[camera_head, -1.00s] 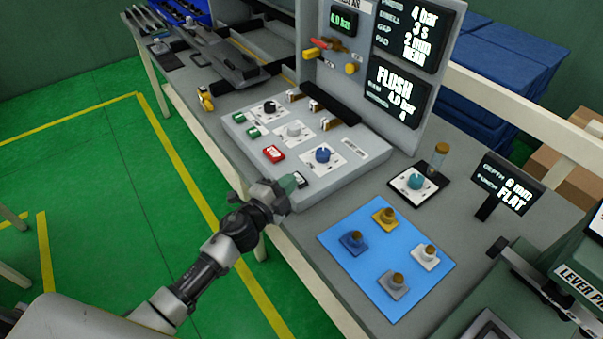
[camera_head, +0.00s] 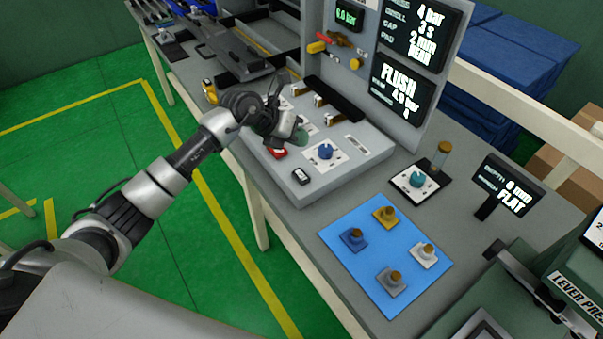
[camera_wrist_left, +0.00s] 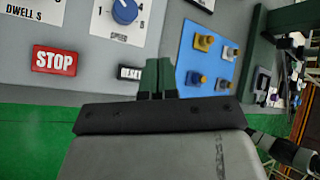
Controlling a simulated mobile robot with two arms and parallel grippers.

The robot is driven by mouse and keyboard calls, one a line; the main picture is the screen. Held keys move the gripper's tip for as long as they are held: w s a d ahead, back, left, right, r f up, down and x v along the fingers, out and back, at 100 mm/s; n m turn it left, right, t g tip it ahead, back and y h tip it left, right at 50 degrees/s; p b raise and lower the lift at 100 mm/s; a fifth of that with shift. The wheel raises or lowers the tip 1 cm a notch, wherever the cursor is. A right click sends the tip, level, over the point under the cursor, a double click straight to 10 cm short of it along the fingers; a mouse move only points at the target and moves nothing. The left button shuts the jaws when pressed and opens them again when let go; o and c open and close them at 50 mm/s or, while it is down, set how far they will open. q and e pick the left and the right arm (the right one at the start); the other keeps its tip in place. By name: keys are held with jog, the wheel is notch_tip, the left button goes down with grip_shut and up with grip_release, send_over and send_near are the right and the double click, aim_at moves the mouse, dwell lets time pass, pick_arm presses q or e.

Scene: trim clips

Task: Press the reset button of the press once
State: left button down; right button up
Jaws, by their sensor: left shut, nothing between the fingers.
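The reset button (camera_head: 300,176) is a small black button with a white label near the front edge of the press's grey control panel (camera_head: 345,170). In the left wrist view the reset button (camera_wrist_left: 130,73) is just left of the fingertips, partly cut off by them. My left gripper (camera_head: 300,137) is shut and empty, over the panel, farther back than the reset button in the head view. It hides part of the panel's dials. In the wrist view its green fingertips (camera_wrist_left: 158,76) are together. Contact with the panel cannot be told. My right gripper is not in view.
The red STOP button (camera_head: 278,153) and the blue speed knob (camera_head: 325,151) are close to the gripper. A blue mat (camera_head: 360,213) with several small knobbed pieces lies to the right. A teal dial (camera_head: 417,180) and an upright display panel (camera_head: 405,50) stand behind it.

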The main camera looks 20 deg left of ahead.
aim_at(299, 174)
pick_arm(q)
notch_tip(299, 174, down, 9)
jog(key=b, duration=0.6)
jog(key=shift+r, duration=0.1)
dwell(2.0)
jog(key=shift+f+b, duration=0.4)
jog(key=shift+b, duration=0.05)
jog(key=shift+f+b, duration=0.35)
jog(key=shift+f, duration=0.2)
dwell(0.4)
jog(key=shift+r, duration=0.15)
jog(key=shift+r+p, duration=0.7)
jog(key=shift+r, duration=0.1)
